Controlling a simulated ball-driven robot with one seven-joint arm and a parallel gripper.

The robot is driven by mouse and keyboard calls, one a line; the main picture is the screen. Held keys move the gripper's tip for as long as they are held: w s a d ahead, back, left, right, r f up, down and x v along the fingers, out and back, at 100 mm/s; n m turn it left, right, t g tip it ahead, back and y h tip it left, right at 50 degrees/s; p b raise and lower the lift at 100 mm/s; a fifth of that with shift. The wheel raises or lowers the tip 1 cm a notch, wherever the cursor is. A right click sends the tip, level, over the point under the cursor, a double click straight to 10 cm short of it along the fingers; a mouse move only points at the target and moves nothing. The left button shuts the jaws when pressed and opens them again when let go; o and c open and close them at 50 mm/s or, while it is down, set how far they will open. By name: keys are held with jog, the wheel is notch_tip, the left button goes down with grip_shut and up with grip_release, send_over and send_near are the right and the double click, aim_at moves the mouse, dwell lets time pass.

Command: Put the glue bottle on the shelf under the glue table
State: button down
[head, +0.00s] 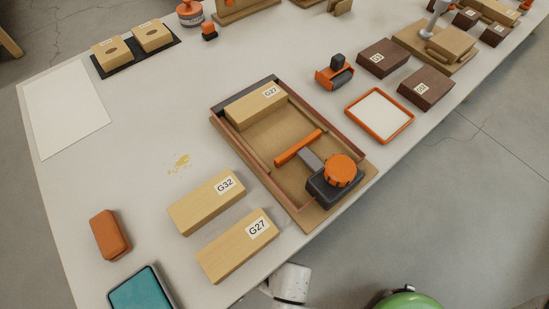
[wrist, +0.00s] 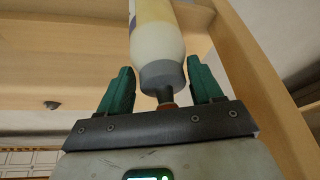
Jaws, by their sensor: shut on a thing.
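The glue bottle (wrist: 157,32) shows in the wrist view, with a pale cream body, a grey collar and a dark nozzle with an orange-brown tip. The nozzle end points down toward my gripper (wrist: 160,66). My gripper's green fingers stand on either side of the bottle and are shut on it; the exact contact is hard to see. The bottle's far end is cut off by the frame. Wooden boards (wrist: 262,85) surround it in the wrist view; I cannot tell which is the shelf. The head view shows neither bottle nor gripper fingers.
In the head view, a pale bench (head: 130,200) holds a wooden tray (head: 262,178) with a block, an orange-handled tool and an orange-knobbed tool. Labelled blocks G32 (head: 200,205) and G27 (head: 232,255) lie before it. A yellow stain (head: 179,163) marks the bench.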

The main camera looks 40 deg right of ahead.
jog(key=w+a+f+b, duration=0.1)
jog(key=w+a+b, duration=0.2)
jog(key=w+a, duration=0.4)
jog(key=shift+w+a+f, duration=0.15)
jog(key=shift+w+a, duration=0.15)
jog(key=shift+w, duration=4.4)
jog(key=shift+c, duration=0.8)
grip_release()
jog(key=shift+s+f, duration=0.1)
jog(key=s+d+r+p, duration=0.1)
jog(key=s+d, duration=0.4)
jog(key=s, duration=0.6)
jog(key=shift+s+d+p, duration=0.15)
jog(key=shift+p, duration=0.45)
jog(key=shift+r, duration=0.1)
